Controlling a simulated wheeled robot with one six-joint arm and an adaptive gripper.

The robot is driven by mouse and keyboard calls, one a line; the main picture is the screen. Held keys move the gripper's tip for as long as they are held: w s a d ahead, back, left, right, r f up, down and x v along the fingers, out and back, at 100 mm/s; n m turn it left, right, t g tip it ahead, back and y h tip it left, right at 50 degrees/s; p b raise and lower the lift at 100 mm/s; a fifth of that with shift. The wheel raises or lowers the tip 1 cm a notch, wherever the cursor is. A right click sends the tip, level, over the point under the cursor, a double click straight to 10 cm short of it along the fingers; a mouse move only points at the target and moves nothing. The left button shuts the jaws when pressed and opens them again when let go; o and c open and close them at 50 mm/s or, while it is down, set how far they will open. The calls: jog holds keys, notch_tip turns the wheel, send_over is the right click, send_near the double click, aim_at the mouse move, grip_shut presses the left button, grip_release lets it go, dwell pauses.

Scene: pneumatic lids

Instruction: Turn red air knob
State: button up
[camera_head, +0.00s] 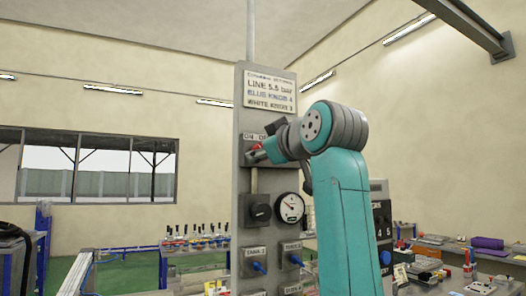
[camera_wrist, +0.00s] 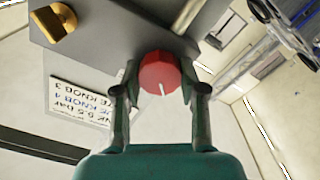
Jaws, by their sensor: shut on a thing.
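The red air knob (camera_wrist: 160,72) is a faceted red disc with a white pointer line. In the wrist view it sits between the two fingers of my gripper (camera_wrist: 160,84), one finger on each side of its rim. In the head view a little of the red knob (camera_head: 255,147) shows on the upper part of the grey panel (camera_head: 243,100), under an "ON OFF" label (camera_head: 256,136) that is partly covered. My gripper (camera_head: 266,153) is shut on the knob there, its tips partly hidden by the wrist.
A sign (camera_head: 270,90) is above. A brass-coloured part (camera_wrist: 54,22) stands near in the wrist view. Cluttered benches (camera_head: 440,240) lie to the right.

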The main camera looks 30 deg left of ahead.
jog(key=shift+n, duration=0.4)
jog(key=o, duration=1.2)
jog(key=shift+c, duration=0.2)
jog(key=shift+d, duration=0.1)
jog(key=v, duration=1.1)
jog(key=shift+s+d, duration=0.3)
